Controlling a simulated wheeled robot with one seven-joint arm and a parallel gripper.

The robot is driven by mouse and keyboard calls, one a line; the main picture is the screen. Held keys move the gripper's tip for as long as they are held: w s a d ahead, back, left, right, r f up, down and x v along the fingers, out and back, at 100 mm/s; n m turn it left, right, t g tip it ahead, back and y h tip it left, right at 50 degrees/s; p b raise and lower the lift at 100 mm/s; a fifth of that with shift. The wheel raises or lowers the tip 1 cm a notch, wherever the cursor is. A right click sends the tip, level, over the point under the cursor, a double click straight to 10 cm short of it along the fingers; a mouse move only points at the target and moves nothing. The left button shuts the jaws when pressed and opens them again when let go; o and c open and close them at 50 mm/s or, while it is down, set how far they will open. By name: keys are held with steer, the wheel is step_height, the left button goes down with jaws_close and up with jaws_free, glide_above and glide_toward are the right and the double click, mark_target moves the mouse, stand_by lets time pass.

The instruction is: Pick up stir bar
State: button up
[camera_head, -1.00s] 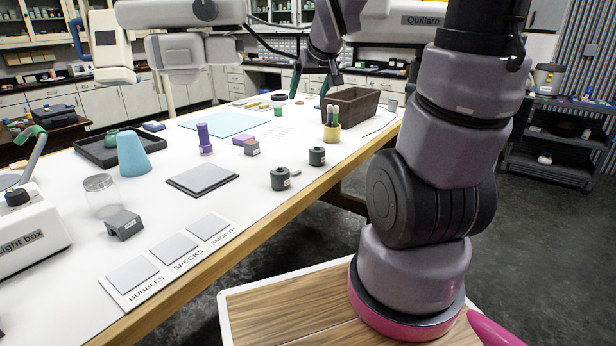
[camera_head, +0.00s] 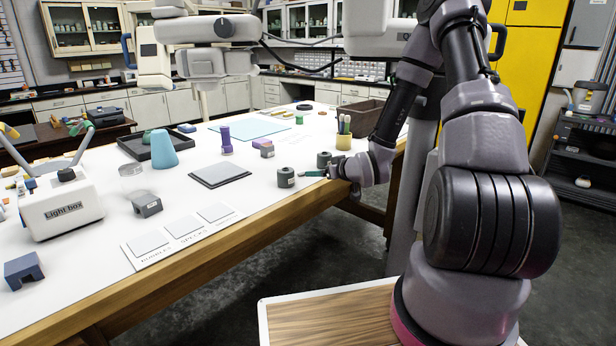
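My gripper (camera_head: 312,173), with dark green fingers, reaches in low from the right over the front edge of the white table. Its fingertips are between two dark grey cylinders, a nearer one (camera_head: 286,178) on the left and a farther one (camera_head: 324,159) just behind. No stir bar can be made out clearly now. A small pale grey bar lay between these cylinders in the earlier picture, and the fingers now cover that spot. The fingers are too small and seen too much from the side to tell whether they are open, or hold anything.
A cup with pens (camera_head: 344,141) and a brown box (camera_head: 362,114) stand behind my gripper. The table strip in front of the nearer cylinder is clear.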

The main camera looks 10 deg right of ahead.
mark_target(303, 172)
steer(key=x, duration=1)
steer(key=shift+w+d+f, duration=0.1)
steer(key=shift+w+f, duration=0.1)
steer(key=shift+c, duration=0.3)
jaws_close()
steer(key=shift+r, duration=0.1)
